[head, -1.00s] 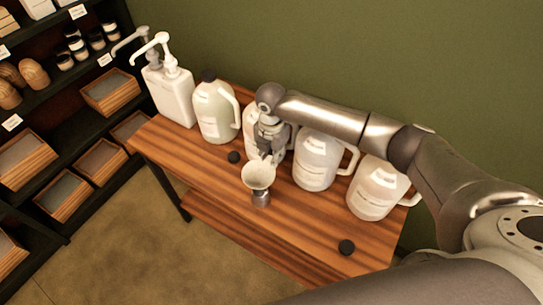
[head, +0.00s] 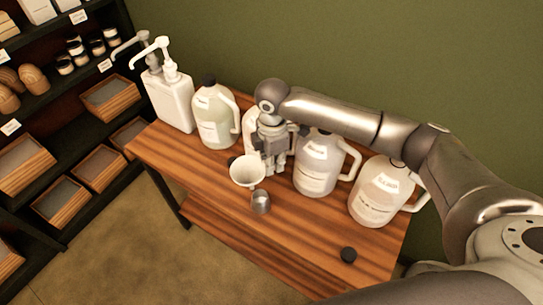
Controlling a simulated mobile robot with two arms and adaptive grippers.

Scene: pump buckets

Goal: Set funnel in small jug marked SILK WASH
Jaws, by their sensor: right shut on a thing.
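My right gripper (head: 271,165) is shut on a white funnel (head: 247,174), holding it wide mouth up above the table. The funnel's spout is not clearly visible. Several translucent jugs with handles stand in a row along the back: one with a dark cap (head: 215,118), one partly hidden behind my gripper (head: 251,124), one right of the gripper (head: 317,168) and one at the right end (head: 379,195). Their labels are too small to read, so I cannot tell which says SILK WASH. My left gripper is not in view.
A small metal cup (head: 261,203) stands just in front of the funnel on the wooden table (head: 310,222). A dark cap (head: 348,255) lies near the right front. White pump bottles (head: 172,98) stand at the left end. Shelves with wooden trays (head: 98,168) are at left.

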